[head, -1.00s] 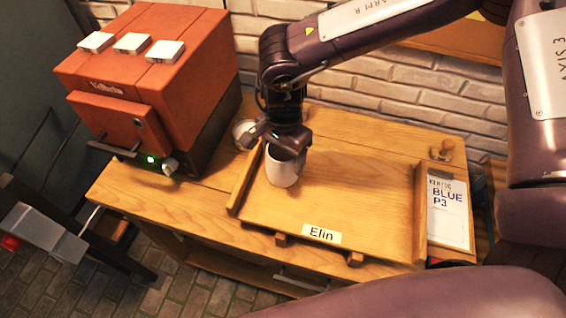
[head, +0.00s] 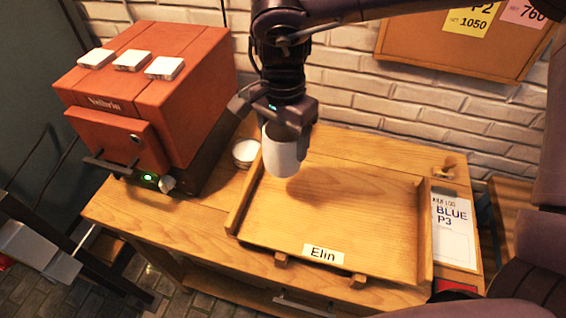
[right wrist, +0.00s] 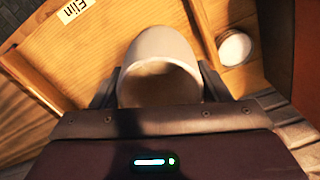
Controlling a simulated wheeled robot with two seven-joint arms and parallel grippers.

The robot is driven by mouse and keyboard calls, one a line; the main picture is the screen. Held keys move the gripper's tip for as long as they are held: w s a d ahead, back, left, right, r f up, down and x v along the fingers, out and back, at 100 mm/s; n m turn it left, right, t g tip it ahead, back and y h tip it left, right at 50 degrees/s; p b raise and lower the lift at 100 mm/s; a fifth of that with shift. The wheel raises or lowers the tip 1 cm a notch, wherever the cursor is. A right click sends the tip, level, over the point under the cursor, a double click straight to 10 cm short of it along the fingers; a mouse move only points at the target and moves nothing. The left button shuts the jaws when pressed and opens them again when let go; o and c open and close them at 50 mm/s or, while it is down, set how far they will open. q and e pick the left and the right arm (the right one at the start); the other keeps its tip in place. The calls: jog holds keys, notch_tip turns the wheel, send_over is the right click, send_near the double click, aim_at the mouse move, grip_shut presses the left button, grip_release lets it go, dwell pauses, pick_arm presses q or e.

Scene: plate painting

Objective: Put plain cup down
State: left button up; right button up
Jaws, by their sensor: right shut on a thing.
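The plain white cup (head: 279,152) is held between the fingers of my right gripper (head: 290,122), which is shut on it. The cup is upright, over the left back part of the wooden tray (head: 340,205) labelled Elin. A shadow lies on the tray just beside the cup's bottom, and the cup seems to hang a little above the tray. In the right wrist view the cup (right wrist: 160,55) sits between both fingers, its open mouth facing the camera. My left gripper is not in view.
A red kiln (head: 150,90) with several white tiles on top stands at the left. A small white round dish (head: 245,152) sits between kiln and tray. A card reading BLUE P3 (head: 453,230) lies right of the tray. The tray's middle is clear.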

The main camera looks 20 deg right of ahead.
notch_tip(320, 180, up, 9)
jog(key=s+d+f+n, duration=0.1)
jog(key=s+d+f, duration=0.15)
jog(key=f, duration=0.55)
jog(key=s+d+f, duration=0.1)
jog(key=d+f, duration=0.2)
jog(key=f, duration=0.5)
jog(key=w+d+r+m+p, duration=0.1)
jog(key=w+d+r+p, duration=0.3)
jog(key=w+d+r, duration=0.65)
jog(key=d+f, duration=0.1)
jog(key=f, duration=1.2)
jog(key=d+f+p, duration=0.1)
jog(key=f, duration=0.6)
jog(key=shift+w+d+f, duration=0.2)
jog(key=shift+w+d, duration=0.1)
jog(key=shift+d, duration=0.05)
jog(key=shift+w+f, duration=0.1)
jog(key=shift+f, duration=0.2)
jog(key=shift+f, duration=0.1)
